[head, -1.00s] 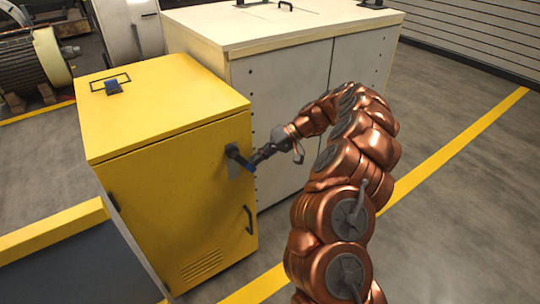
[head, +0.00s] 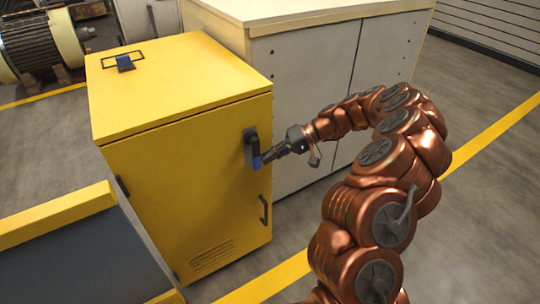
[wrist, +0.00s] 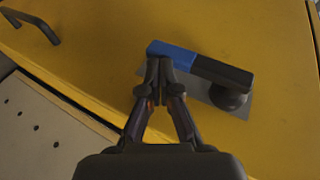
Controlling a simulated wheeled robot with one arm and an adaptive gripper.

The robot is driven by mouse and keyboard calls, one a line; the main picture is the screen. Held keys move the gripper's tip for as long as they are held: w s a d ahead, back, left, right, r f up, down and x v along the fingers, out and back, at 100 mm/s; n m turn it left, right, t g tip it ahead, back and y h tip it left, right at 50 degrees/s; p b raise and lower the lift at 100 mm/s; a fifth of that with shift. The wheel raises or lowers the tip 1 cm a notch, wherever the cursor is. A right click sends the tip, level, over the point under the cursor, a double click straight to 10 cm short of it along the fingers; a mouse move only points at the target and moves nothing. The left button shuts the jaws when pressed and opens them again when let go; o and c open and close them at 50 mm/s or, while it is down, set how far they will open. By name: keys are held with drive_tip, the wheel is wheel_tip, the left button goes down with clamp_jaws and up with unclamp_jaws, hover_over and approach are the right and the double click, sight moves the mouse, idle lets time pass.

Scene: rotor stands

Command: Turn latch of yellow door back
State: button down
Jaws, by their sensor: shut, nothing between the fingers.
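The yellow door (head: 180,185) is the front of a yellow cabinet and looks closed. Its latch (head: 250,142) is a dark lever with a blue end, near the door's upper right edge. In the head view the lever hangs nearly straight down from its pivot. In the wrist view the latch (wrist: 222,73) shows its dark bar, blue tip and grey backing plate. My gripper (head: 264,158) is shut and empty at the blue end. In the wrist view its fingertips (wrist: 160,64) lie right at the blue tip; whether they touch it I cannot tell.
A dark pull handle (head: 264,210) sits lower on the door. A pale cabinet (head: 300,85) stands close behind and to the right. A low grey barrier with a yellow top (head: 55,218) stands at the left. The floor on the right is open.

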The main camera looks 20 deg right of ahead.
drive_tip(key=shift+f, duration=0.1)
idle(0.6)
drive_tip(key=d, duration=1.3)
drive_tip(key=shift+d, duration=0.4)
